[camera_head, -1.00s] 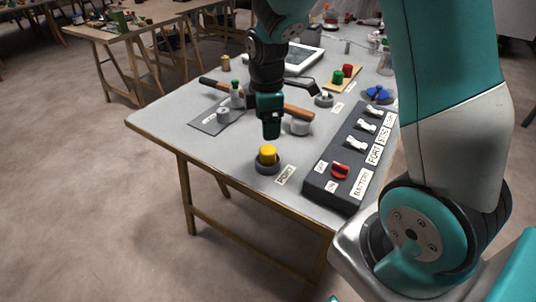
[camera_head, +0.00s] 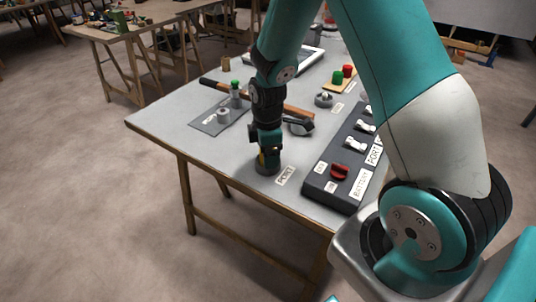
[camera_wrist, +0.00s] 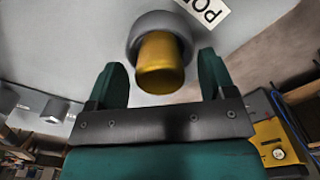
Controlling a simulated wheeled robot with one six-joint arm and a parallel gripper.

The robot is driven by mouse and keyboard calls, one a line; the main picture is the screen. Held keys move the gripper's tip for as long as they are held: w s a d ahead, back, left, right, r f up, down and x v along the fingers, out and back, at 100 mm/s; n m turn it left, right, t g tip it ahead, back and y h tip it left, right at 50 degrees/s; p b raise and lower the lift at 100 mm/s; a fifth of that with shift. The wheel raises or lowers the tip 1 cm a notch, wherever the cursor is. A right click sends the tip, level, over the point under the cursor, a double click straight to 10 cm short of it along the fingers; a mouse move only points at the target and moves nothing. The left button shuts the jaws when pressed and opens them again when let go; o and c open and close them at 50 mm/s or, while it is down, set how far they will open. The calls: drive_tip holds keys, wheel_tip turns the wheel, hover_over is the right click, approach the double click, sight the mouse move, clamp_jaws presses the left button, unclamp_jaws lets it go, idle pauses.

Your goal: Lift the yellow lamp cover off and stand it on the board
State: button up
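The yellow lamp cover (camera_wrist: 162,66) sits on its round grey base (camera_wrist: 150,22) near the table's front edge, beside a label reading "PORT". In the wrist view my gripper (camera_wrist: 160,72) is open, with a finger on each side of the cover and gaps visible. A small tan board (camera_head: 345,83) at the back holds a green cover (camera_head: 337,78) and a red cover (camera_head: 348,70).
A dark switch box (camera_head: 325,188) with a red knob stands close on the right. A round grey lamp base (camera_head: 323,99) stands behind.

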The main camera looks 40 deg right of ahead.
drive_tip(key=c, duration=0.9)
wheel_tip(320, 180, up, 20)
drive_tip(key=shift+r, duration=0.1)
